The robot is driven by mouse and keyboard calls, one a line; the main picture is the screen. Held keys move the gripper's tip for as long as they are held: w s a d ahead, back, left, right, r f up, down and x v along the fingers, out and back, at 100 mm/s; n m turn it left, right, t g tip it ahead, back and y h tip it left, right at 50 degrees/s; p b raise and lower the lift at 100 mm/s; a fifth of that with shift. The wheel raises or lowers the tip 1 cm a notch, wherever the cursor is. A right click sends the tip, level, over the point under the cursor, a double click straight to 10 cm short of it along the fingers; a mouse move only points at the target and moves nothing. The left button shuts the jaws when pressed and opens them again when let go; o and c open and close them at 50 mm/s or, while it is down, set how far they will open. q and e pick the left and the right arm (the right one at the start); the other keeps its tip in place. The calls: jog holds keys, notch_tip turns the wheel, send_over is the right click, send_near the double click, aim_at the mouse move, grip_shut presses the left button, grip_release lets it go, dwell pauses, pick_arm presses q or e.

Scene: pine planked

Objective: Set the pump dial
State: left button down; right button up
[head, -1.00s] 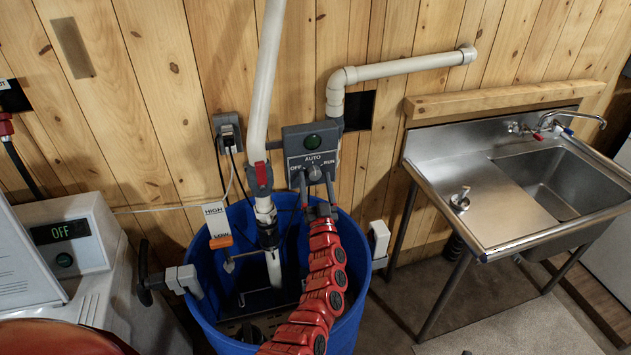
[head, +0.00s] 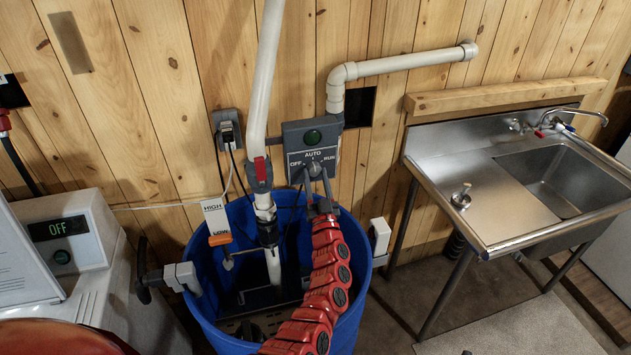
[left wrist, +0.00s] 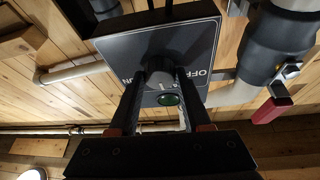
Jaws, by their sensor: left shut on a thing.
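My left gripper (head: 316,180) reaches up to the box and is shut on the dial. My right gripper is not in view.
The blue barrel (head: 210,310) stands under my arm. A white pipe (head: 261,75) with a red-handled valve (head: 261,172) runs just left of the box. A steel sink (head: 540,180) is at the right, and a white machine reading OFF (head: 75,240) at the left.

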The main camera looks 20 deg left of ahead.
pick_arm(q)
jog(key=n+g+y+b, duration=0.1)
jog(key=n+b, duration=0.2)
jog(key=n+g+y+b, duration=0.1)
jog(key=n+y+b, duration=0.1)
jog(key=n+b, duration=0.1)
jog(key=n+g+y+b, duration=0.1)
jog(key=n+g+b, duration=0.1)
jog(key=n, duration=0.3)
jog(key=shift+w+d+f+y+b, duration=0.2)
jog(key=shift+d+f+y+b, duration=0.1)
jog(key=shift+b, duration=0.3)
jog(key=n+b, duration=0.1)
jog(key=n, duration=0.1)
jog(key=n+g+b, duration=0.1)
jog(key=shift+d+r+n+g+y, duration=0.1)
jog(key=shift+r+n+g+y, duration=0.1)
jog(key=shift+n+g+y, duration=0.15)
jog(key=shift+r+n+b, duration=0.15)
jog(key=shift+n+b, duration=0.35)
jog(key=shift+n, duration=0.15)
jog(key=shift+c, duration=1.8)
grip_release()
